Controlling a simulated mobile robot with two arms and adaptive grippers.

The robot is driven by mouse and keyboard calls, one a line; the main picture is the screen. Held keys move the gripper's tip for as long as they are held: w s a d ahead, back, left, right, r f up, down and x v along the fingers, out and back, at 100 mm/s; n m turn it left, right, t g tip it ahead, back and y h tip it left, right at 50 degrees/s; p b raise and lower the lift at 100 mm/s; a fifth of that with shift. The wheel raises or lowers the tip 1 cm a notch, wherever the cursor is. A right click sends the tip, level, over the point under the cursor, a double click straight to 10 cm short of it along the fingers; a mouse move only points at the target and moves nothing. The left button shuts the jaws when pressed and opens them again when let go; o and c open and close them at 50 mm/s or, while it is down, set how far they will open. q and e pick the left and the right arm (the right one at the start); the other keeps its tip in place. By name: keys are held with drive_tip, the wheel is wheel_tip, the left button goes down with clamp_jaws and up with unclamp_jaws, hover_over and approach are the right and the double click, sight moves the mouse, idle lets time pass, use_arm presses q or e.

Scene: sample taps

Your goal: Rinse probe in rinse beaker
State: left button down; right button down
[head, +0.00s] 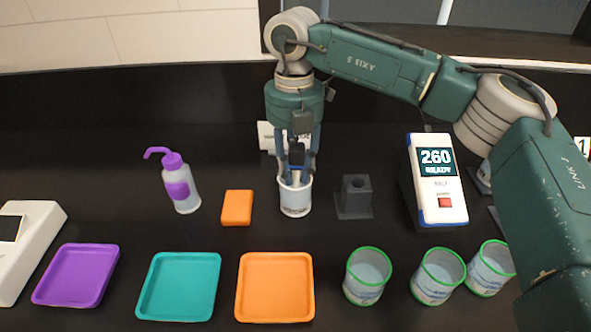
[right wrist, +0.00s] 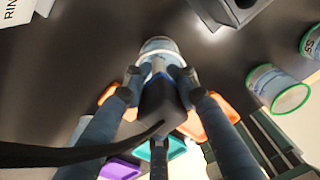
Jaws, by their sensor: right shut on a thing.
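My right gripper (head: 298,158) is shut on the probe (head: 296,155), which has a dark body with a blue part. The gripper points down over the rinse beaker (head: 295,203), a clear cup with a pale band. The probe is roughly upright, and its lower end shows within the beaker's rim; how deep it reaches is hard to tell. In the right wrist view the fingers close on the probe's black body (right wrist: 160,108), with the beaker (right wrist: 160,47) beyond it. My left gripper is not in view.
A meter (head: 437,180) reads "260 READY". A grey holder (head: 354,197) stands empty right of the beaker. An orange block (head: 237,207) and a purple-topped wash bottle (head: 178,185) are left. Green-rimmed cups (head: 367,276) and trays (head: 180,286) line the front.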

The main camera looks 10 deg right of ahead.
sight(295, 151)
drive_tip(key=shift+s+a, duration=0.15)
drive_tip(key=shift+s+a, duration=0.2)
drive_tip(key=shift+a, duration=0.15)
drive_tip(key=shift+s+d, duration=0.1)
drive_tip(key=shift+s+d+b, duration=0.2)
drive_tip(key=shift+s+b, duration=0.1)
drive_tip(key=shift+b, duration=0.05)
drive_tip(key=shift+w+d, duration=0.15)
drive_tip(key=shift+w, duration=0.2)
idle(0.7)
drive_tip(key=shift+r+p, duration=3)
drive_tip(key=shift+r, duration=1.7)
